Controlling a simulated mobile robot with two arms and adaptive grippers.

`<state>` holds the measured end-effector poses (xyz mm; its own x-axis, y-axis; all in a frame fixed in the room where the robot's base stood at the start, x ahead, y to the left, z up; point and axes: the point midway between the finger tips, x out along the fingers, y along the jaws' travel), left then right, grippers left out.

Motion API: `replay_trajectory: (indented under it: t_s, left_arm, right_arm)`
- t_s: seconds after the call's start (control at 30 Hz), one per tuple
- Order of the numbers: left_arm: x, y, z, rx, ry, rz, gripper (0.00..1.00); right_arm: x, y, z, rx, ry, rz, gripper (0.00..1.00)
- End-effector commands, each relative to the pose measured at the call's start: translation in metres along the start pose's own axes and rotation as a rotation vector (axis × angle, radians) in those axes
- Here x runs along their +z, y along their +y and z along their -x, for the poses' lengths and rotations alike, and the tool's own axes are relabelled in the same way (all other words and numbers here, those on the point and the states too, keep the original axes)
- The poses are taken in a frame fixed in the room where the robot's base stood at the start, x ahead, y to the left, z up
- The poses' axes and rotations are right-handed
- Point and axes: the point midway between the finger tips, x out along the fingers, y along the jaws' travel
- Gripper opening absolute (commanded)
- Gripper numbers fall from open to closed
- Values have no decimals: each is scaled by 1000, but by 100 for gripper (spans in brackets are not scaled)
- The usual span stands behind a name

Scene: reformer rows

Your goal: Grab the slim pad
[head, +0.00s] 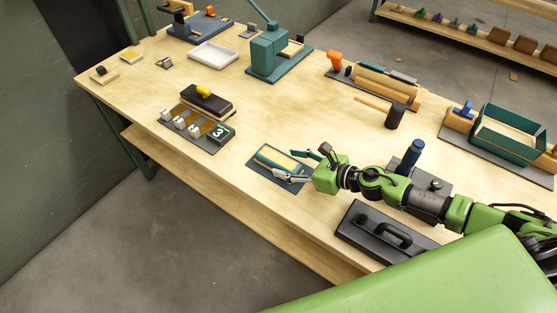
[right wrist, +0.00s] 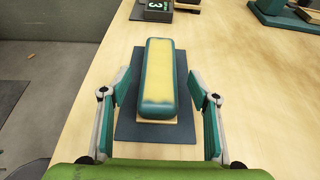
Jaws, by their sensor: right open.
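The slim pad (head: 279,158) is a long block with a pale yellow top and teal edges. It lies on a dark grey mat (head: 262,170) near the front edge of the wooden table. The right wrist view shows the pad (right wrist: 160,80) lengthwise, with a light wooden layer under its near end, on the mat (right wrist: 135,130). My right gripper (head: 300,165) is open at the near end of the pad. In the right wrist view its fingers (right wrist: 160,110) stand apart on either side of the pad, with gaps on both sides. My left gripper is not in view.
A block marked 3 (head: 221,132) and small white pieces stand left of the pad. A black case with a handle (head: 385,237) and a dark blue cylinder (head: 411,157) are near my right arm. A mallet (head: 394,116) lies behind. The table's middle is clear.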

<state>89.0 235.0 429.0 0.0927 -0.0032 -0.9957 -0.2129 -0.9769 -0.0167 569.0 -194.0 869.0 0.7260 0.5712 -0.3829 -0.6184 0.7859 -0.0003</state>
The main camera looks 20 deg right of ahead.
Motion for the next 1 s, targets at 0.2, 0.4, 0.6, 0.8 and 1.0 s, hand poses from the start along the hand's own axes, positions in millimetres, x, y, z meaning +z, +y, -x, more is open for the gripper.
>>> replay_trajectory:
  t_s: [0.2, 0.4, 0.6, 0.8, 1.0]
  left_arm:
    - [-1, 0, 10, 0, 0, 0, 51]
    - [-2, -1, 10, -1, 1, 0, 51]
    - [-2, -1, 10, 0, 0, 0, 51]
    - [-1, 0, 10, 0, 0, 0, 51]
    - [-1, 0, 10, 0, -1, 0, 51]
  right_arm:
    - [2, 1, -30, 0, -3, -1, 56]
    - [0, 1, -39, 0, 0, 0, 56]
    - [-1, 1, -39, 1, 0, 0, 48]
    - [0, 1, -39, 0, 0, 0, 16]
    - [0, 1, -39, 0, -1, 0, 16]
